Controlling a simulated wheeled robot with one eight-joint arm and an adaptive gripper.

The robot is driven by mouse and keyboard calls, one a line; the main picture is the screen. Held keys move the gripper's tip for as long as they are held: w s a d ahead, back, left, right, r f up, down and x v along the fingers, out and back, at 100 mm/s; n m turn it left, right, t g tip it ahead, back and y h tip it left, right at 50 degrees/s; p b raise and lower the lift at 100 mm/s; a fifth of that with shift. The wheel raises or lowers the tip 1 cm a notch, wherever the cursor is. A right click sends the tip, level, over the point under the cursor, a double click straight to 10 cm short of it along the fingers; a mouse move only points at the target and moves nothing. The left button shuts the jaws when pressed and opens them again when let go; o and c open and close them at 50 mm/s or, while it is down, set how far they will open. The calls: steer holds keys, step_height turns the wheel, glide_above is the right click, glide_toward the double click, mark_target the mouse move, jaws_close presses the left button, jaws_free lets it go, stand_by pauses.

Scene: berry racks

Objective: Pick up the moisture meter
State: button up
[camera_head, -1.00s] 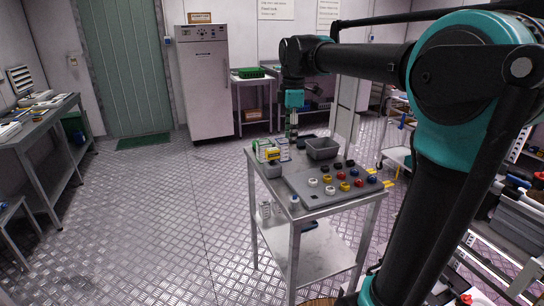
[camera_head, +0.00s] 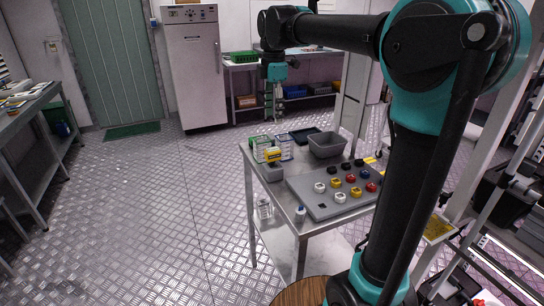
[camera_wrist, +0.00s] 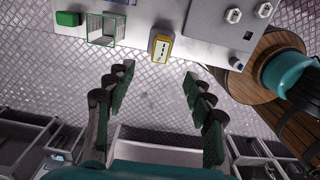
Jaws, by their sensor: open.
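A small yellow and dark device, seemingly the moisture meter (camera_head: 272,155), stands at the left edge of the metal cart (camera_head: 318,213). In the wrist view a yellow-edged block with a pale face (camera_wrist: 161,46), seemingly the same device, sits at the cart's edge. My gripper (camera_head: 277,119) points down, higher than the device and apart from it. In the wrist view my gripper (camera_wrist: 157,92) has its fingers spread and empty, with floor between them. The device lies beyond the fingertips, near the top middle.
A green-framed holder (camera_wrist: 102,30) and a green box (camera_wrist: 68,18) stand beside the device. The cart also carries a grey bin (camera_head: 327,146), a panel with coloured knobs (camera_head: 320,202) and a small bottle (camera_head: 300,213). Open floor (camera_head: 150,220) lies left of the cart.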

mark_target(273, 149)
step_height(273, 149, down, 8)
steer(key=shift+f, duration=0.25)
steer(key=shift+s+a+f, duration=0.1)
steer(key=shift+f, duration=1.3)
steer(key=shift+s+a+f, duration=0.1)
steer(key=shift+f, duration=1.3)
steer(key=shift+c, duration=0.5)
jaws_close()
